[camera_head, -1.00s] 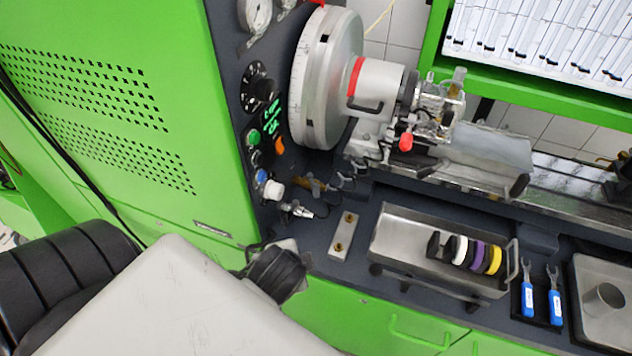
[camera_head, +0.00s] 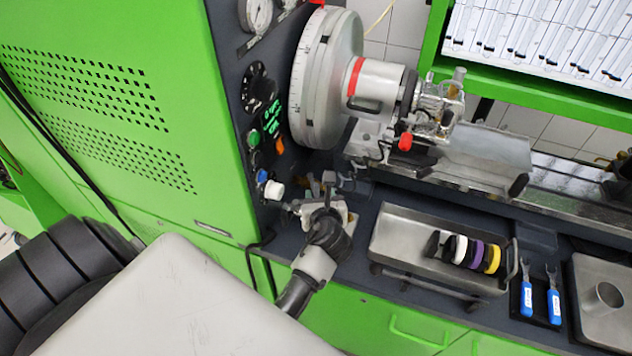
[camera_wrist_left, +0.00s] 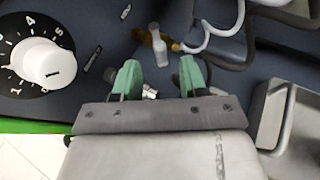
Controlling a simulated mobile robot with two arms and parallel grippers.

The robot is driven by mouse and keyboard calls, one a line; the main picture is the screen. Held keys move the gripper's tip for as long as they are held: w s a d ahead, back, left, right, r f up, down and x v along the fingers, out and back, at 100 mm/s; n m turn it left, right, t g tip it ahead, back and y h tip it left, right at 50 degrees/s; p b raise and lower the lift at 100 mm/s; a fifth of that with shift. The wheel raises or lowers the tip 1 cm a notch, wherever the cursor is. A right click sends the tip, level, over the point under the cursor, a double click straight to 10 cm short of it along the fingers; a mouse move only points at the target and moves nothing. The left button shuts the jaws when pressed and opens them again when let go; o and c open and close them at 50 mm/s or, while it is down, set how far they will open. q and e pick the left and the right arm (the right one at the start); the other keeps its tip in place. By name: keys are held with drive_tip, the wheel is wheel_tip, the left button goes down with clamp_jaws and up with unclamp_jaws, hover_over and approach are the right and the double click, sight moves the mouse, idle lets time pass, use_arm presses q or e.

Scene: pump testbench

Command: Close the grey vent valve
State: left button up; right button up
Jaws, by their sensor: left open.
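The vent valve (camera_wrist_left: 157,46) shows in the left wrist view as a brass fitting with a pale grey lever, just beyond my fingertips. My left gripper (camera_wrist_left: 160,68) is open, with one green finger on each side of the lever's line; nothing is held. A small metal connector (camera_wrist_left: 150,92) shows between the fingers, low down. In the head view my left gripper (camera_head: 322,202) is at the foot of the panel, below the large disc, and largely hides the valve. I cannot tell whether the fingers touch it. My right gripper is not in view.
A white dial knob (camera_wrist_left: 45,62) is left of the fingers in the wrist view. Hoses (camera_wrist_left: 215,28) run close on the right. A metal tray (camera_head: 400,238) with coloured rings stands right of the gripper. The large disc (camera_head: 325,80) is above.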

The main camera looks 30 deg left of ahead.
sight(317, 188)
use_arm(q)
drive_tip(key=x, duration=0.8)
drive_tip(key=shift+c, duration=0.2)
